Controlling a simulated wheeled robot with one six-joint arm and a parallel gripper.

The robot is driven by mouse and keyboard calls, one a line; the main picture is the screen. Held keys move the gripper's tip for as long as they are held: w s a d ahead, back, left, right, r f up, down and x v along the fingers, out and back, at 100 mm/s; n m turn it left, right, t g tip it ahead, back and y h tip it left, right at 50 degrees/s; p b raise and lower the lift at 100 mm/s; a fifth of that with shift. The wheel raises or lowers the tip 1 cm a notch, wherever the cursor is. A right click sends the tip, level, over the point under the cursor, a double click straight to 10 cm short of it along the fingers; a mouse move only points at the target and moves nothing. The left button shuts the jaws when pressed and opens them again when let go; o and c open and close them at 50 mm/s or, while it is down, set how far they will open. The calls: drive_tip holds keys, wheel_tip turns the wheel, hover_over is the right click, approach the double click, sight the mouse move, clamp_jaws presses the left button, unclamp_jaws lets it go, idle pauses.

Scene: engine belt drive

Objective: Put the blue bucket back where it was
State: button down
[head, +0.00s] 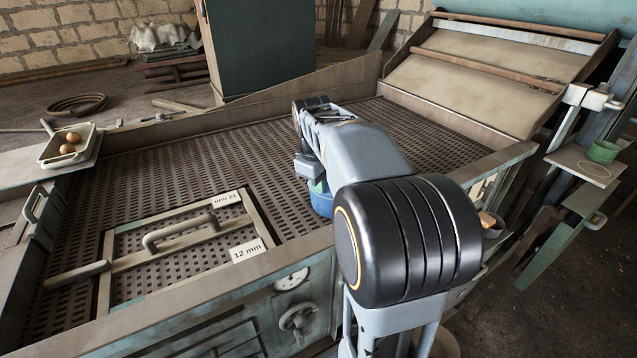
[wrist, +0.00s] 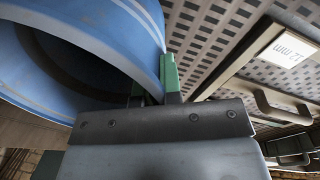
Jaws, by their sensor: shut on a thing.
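The blue bucket (head: 321,198) shows in the head view as a small part below my arm, over the perforated deck of the machine. Most of it is hidden behind my arm. In the wrist view the bucket (wrist: 90,50) fills the upper left, with its round opening facing the camera. My gripper (wrist: 158,85) has green fingers and is shut on the bucket's wall at the rim. In the head view my gripper is mostly hidden by my arm. Whether the bucket touches the deck cannot be told.
A framed screen panel (head: 185,235) with handles and 12 mm labels lies on the deck (head: 240,150) at left. A tray with eggs (head: 68,147) sits at the far left. A green cup (head: 603,151) stands on a small shelf at right. The deck's middle is clear.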

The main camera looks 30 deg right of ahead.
drive_tip(key=shift+f, duration=0.1)
drive_tip(key=c, duration=1.8)
unclamp_jaws()
drive_tip(key=shift+f, duration=0.15)
drive_tip(key=o, duration=0.5)
wheel_tip(320, 180, up, 12)
drive_tip(key=a, duration=0.1)
drive_tip(key=shift+s+a+r, duration=0.2)
drive_tip(key=shift+s, duration=0.15)
